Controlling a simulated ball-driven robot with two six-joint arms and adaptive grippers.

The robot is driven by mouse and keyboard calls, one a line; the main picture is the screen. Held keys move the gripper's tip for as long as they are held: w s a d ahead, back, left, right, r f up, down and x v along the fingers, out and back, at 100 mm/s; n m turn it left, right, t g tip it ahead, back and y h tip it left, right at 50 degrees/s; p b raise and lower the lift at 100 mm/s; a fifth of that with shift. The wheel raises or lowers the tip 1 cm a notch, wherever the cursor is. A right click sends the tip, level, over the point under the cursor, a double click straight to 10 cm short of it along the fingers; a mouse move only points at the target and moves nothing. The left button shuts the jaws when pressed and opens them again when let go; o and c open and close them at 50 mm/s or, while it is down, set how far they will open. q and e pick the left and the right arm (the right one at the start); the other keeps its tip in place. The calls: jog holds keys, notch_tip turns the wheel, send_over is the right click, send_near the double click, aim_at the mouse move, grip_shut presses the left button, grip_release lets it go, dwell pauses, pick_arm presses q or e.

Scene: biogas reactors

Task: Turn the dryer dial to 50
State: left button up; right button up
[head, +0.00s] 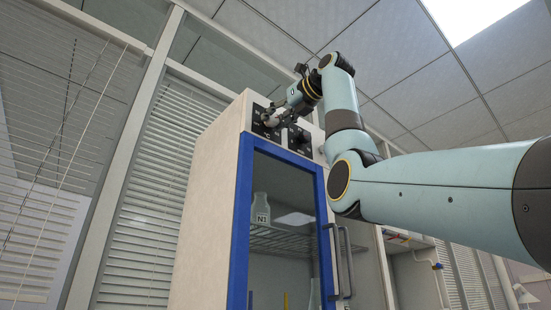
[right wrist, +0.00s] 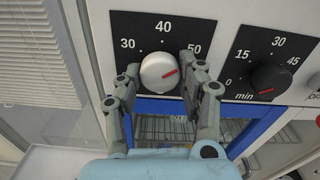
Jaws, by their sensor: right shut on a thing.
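The dryer dial (right wrist: 157,72) is a round white knob on a black plate marked 30, 40 and 50 in the right wrist view. Its red mark points right and slightly up, roughly toward the 50; I cannot tell if it lines up exactly. My right gripper (right wrist: 161,68) is shut on the dial, with one finger on each side. In the head view the right gripper (head: 276,116) is at the upper front of the tall dryer cabinet (head: 210,205), over the dial plate. My left gripper is not in view.
A black minute dial (right wrist: 271,79) sits close to the right on its own plate. Below the panel is a blue-framed glass door (head: 243,215) with a handle (head: 337,262). A bottle labelled N1 (head: 261,209) stands on a rack inside. Window blinds are at the left.

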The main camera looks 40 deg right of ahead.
jog(key=shift+w+f+m+b, duration=0.1)
jog(key=shift+f+m+b, duration=0.15)
jog(key=shift+m+b, duration=0.45)
jog(key=o, duration=1.2)
jog(key=shift+r, duration=0.15)
